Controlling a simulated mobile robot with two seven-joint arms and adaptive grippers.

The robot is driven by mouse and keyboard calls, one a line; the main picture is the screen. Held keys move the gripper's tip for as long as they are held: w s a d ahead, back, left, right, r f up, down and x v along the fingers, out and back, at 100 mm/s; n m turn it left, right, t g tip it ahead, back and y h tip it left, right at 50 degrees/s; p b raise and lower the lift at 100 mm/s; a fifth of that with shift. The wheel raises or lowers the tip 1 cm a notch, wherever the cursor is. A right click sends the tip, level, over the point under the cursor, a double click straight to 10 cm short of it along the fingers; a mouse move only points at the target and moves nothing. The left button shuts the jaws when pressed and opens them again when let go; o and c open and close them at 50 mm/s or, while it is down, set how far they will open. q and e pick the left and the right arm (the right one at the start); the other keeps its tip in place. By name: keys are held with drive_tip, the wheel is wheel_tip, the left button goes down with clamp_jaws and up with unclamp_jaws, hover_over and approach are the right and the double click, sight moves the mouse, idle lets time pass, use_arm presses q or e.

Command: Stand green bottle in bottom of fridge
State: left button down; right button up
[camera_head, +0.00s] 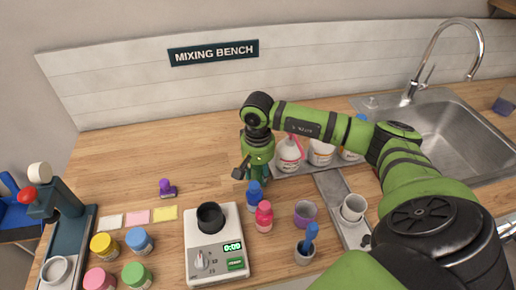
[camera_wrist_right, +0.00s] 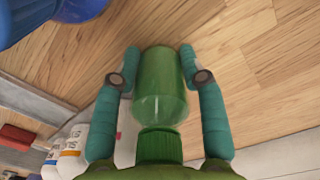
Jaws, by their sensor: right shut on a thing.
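The green bottle (camera_wrist_right: 160,90), with a green cap, sits between the two teal fingers of my right gripper (camera_wrist_right: 160,62) in the right wrist view. The right gripper is shut on it. In the head view my right gripper (camera_head: 257,176) points down over the wooden counter, behind the blue and pink bottles, and mostly hides the green bottle. I cannot tell whether the bottle touches the counter. The fridge and my left gripper are not in view.
A blue bottle (camera_head: 254,194) and a pink bottle (camera_head: 264,216) stand close in front of the gripper. A scale (camera_head: 230,258) with a black cup (camera_head: 210,217), white bottles (camera_head: 289,155) and a sink (camera_head: 455,130) are nearby. The counter left of the gripper is largely clear.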

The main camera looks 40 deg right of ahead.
drive_tip(key=shift+f, duration=0.1)
drive_tip(key=o, duration=1.3)
drive_tip(key=shift+c, duration=0.2)
